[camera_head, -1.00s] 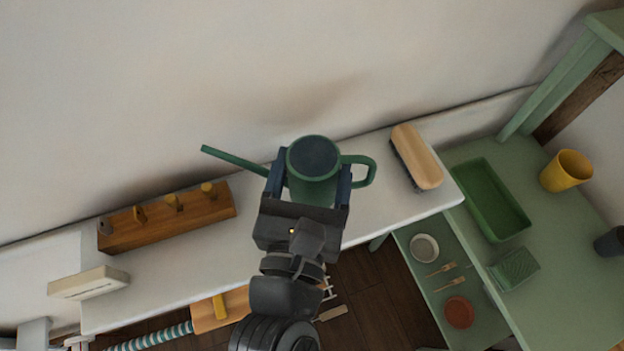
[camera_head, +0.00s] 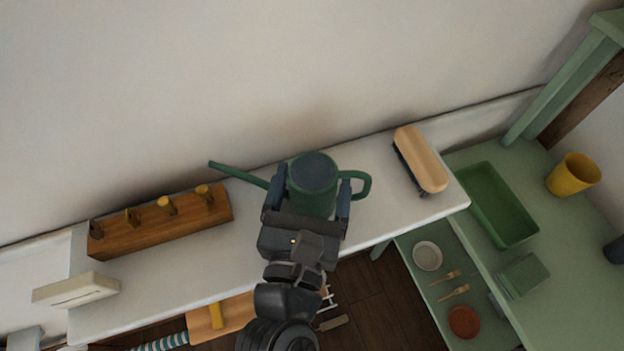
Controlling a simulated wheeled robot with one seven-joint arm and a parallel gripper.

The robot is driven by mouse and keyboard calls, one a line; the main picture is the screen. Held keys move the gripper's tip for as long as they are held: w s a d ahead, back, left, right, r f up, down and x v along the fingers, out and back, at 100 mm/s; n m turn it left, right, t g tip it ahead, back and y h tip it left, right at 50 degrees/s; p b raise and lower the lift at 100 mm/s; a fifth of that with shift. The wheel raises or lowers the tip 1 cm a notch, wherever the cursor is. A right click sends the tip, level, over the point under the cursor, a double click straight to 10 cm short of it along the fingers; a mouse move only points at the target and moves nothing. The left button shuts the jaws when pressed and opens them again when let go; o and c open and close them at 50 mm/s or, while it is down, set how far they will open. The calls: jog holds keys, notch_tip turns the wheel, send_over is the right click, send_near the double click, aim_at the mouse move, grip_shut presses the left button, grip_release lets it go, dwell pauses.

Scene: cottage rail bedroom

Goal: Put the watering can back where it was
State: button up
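The green watering can (camera_head: 312,182) is upright, with its long spout (camera_head: 238,174) to the left and its handle (camera_head: 361,185) to the right. My gripper (camera_head: 306,200) has a finger on each side of the can's body and is shut on it. The can shows over the white shelf top (camera_head: 385,205), between the wooden peg rack and the brush. I cannot tell whether its base touches the surface; the underside is hidden by my gripper and the can itself.
A wooden peg rack (camera_head: 160,222) and a cream box (camera_head: 76,290) stand left on the white top. A brush with a wooden back (camera_head: 421,160) lies right. A green table with a green tray (camera_head: 497,205) and a yellow cup (camera_head: 573,175) is further right.

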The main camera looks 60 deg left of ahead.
jog(key=shift+o, duration=1.3)
jog(key=shift+r, duration=0.2)
jog(key=b+v, duration=0.1)
jog(key=v, duration=1.1)
jog(key=shift+b, duration=0.3)
